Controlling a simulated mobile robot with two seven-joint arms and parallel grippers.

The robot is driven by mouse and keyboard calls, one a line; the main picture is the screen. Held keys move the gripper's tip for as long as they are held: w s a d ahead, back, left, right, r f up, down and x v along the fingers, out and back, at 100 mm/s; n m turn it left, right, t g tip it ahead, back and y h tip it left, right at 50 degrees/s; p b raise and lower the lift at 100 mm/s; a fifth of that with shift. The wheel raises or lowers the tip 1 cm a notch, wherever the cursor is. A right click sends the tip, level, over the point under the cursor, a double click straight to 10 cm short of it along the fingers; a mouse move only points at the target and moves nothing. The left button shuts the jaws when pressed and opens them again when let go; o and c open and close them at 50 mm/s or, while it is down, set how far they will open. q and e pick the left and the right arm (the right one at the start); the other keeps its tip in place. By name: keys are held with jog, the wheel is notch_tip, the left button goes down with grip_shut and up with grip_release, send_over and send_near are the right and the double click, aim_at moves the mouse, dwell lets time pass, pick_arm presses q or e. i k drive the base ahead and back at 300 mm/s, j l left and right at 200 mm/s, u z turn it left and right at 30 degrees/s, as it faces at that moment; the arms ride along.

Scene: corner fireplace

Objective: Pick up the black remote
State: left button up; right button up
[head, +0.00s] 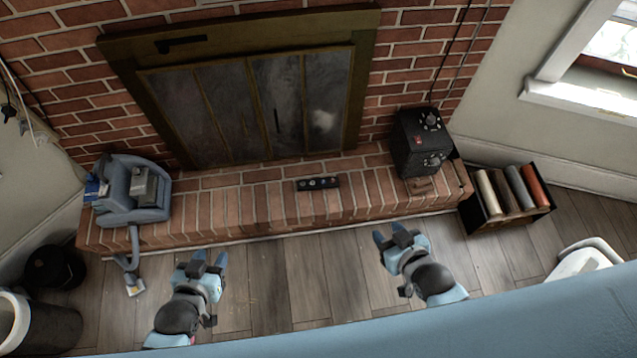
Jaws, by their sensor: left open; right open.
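The black remote (318,183) lies flat on the brick hearth (250,205), near the middle, in front of the fireplace doors. It is small and dark with several light round marks on top. My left gripper (208,258) is open and empty, in front of the hearth and to the left of the remote. My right gripper (391,235) is open and empty, in front of the hearth and to the right of the remote. Both grippers are apart from the remote. Nothing covers the remote.
A blue-grey machine (140,190) with a hose stands at the hearth's left end. A black box with knobs (422,142) stands at its right end. A black crate of rolls (508,197) is on the floor at right. The hearth around the remote is clear.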

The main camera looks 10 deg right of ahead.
aim_at(317, 185)
jog(key=i+l, duration=0.15)
jog(key=i, duration=0.35)
jog(key=i+l+u, duration=0.15)
jog(key=i, duration=0.35)
jog(key=l+u, duration=0.15)
jog(key=u, duration=1.2)
jog(key=k+l+u, duration=0.2)
jog(key=k+l, duration=0.1)
jog(key=l, duration=0.1)
